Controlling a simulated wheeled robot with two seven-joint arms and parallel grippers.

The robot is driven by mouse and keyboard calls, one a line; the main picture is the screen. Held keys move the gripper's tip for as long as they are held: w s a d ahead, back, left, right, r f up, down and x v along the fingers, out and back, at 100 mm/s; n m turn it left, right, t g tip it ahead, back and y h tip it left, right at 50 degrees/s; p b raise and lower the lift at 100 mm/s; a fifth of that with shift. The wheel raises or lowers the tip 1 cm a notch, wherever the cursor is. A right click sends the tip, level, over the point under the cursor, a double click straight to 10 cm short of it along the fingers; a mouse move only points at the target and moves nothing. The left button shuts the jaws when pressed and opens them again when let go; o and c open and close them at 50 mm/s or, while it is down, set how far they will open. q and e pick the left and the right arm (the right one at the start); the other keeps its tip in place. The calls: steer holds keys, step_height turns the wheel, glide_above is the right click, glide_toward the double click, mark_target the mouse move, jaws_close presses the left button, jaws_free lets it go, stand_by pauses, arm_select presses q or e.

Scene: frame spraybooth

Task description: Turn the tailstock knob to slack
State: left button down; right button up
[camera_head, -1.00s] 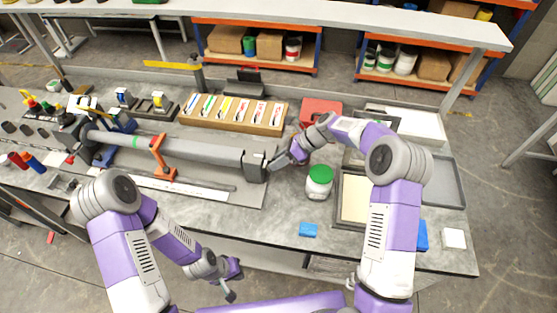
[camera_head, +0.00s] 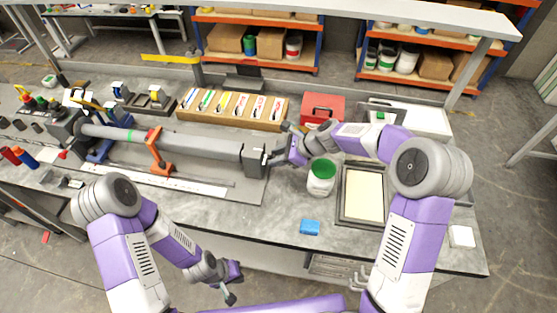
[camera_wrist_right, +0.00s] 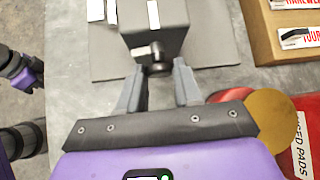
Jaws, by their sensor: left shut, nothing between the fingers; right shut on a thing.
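The tailstock is the grey block (camera_head: 254,160) at the right end of the long rail. In the right wrist view the tailstock (camera_wrist_right: 156,25) shows from its end face, with the dark round tailstock knob (camera_wrist_right: 158,70) sticking out toward me. My right gripper (camera_wrist_right: 158,88) has its fingers on either side of the knob and is shut on it. In the head view the right gripper (camera_head: 280,153) is at the block's right end, and the knob is too small to make out. My left gripper (camera_head: 232,284) is shut and empty, low in front of the bench.
A jar with a green lid (camera_head: 321,178) stands close to the right gripper. A red box (camera_head: 323,107) is behind it. A tray (camera_head: 345,208) lies to the right, a blue block (camera_head: 310,227) at the front edge. A wooden card rack (camera_head: 232,124) stands behind the rail.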

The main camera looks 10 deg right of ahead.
arm_select(q)
steer(key=shift+f+b, duration=1.1)
steer(key=shift+f, duration=0.4)
arm_select(e)
steer(key=shift+s+n+t, duration=0.1)
steer(key=shift+n+t, duration=0.3)
steer(key=shift+t, duration=0.2)
steer(key=o, duration=1)
steer(key=shift+o, duration=0.2)
arm_select(q)
steer(key=shift+r+p, duration=0.7)
arm_select(e)
steer(key=v, duration=0.7)
steer(key=shift+r, duration=0.25)
steer(key=shift+s+d, duration=0.1)
steer(key=shift+s, duration=0.05)
